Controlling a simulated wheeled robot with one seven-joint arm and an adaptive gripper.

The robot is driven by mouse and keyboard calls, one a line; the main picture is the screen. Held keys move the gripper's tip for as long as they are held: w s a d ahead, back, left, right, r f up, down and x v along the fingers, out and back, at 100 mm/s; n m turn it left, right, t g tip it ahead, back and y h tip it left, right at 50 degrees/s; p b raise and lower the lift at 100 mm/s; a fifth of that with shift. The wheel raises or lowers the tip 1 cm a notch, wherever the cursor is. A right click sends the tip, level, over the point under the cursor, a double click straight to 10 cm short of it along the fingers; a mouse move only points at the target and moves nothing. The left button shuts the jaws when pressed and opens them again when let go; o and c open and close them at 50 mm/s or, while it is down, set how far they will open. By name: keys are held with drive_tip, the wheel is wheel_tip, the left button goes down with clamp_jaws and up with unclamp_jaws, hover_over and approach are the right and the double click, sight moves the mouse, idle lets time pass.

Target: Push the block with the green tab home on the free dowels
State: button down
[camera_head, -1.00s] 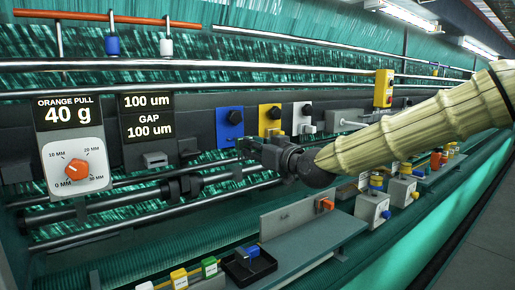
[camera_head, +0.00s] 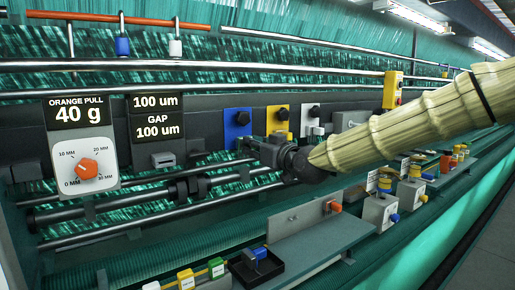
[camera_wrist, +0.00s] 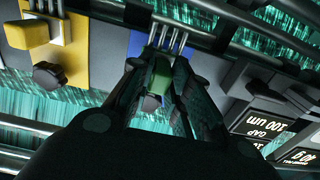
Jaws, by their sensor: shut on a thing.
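My gripper (camera_wrist: 150,88) is shut on the block with the green tab (camera_wrist: 158,77); only its green part shows clearly between the dark fingers in the wrist view. Several bare metal dowels (camera_wrist: 167,38) stand by the blue plate (camera_wrist: 136,43), just beyond the block. I cannot tell whether the block touches them or is partly on them. In the head view my gripper (camera_head: 247,147) is in front of the lower part of the blue plate (camera_head: 237,127), and the held block cannot be made out.
Metal rails (camera_head: 85,235) run below my gripper. A grey shelf (camera_head: 310,238) and a black tray (camera_head: 257,270) stand lower in front.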

drive_tip(key=shift+b+x, duration=0.55)
drive_tip(key=shift+x, duration=0.65)
idle(1.6)
drive_tip(key=c, duration=1.3)
unclamp_jaws()
drive_tip(key=shift+o, duration=0.2)
drive_tip(key=v, duration=1.2)
drive_tip(key=shift+d, duration=0.15)
